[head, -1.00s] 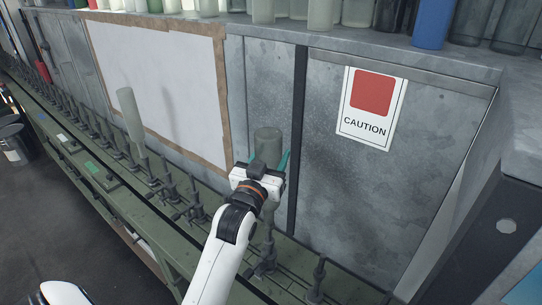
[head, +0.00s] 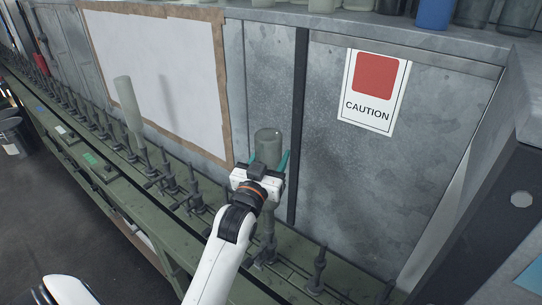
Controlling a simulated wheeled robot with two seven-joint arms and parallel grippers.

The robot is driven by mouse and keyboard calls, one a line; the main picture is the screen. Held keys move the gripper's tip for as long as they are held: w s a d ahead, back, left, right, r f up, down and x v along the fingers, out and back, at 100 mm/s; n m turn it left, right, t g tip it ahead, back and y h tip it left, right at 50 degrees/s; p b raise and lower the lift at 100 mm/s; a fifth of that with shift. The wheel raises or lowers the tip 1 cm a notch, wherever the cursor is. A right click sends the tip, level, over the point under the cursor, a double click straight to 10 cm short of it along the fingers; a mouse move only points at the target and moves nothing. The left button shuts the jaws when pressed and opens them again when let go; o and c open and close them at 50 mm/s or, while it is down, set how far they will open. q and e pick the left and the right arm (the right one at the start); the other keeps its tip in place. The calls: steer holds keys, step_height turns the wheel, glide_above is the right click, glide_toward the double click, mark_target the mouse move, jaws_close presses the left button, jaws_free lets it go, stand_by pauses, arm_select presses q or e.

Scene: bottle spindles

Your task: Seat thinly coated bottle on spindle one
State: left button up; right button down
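A grey-green bottle (head: 268,145) stands upright, base up, in my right gripper (head: 267,161), in front of the metal wall. The teal fingers are closed on its two sides, and the gripper body hides its lower part. A paler, frosted bottle (head: 128,105) stands on a spindle further left. Only a white piece of my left arm shows at the bottom left; its gripper is out of view.
Several bare spindles line the green rail (head: 125,200), including one (head: 319,268) just to the right. Behind are a brown-framed white board (head: 165,75) and a caution sign (head: 374,90). Several bottles, one blue (head: 435,14), stand on the ledge above.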

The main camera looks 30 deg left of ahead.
arm_select(q)
steer(key=shift+f+b, duration=0.35)
steer(key=shift+f, duration=0.3)
steer(key=o, duration=1.3)
steer(key=shift+o, duration=0.2)
steer(key=shift+f, duration=0.1)
steer(key=b+v, duration=0.2)
steer(key=v, duration=1)
steer(key=shift+r+b, duration=0.2)
steer(key=shift+b, duration=0.2)
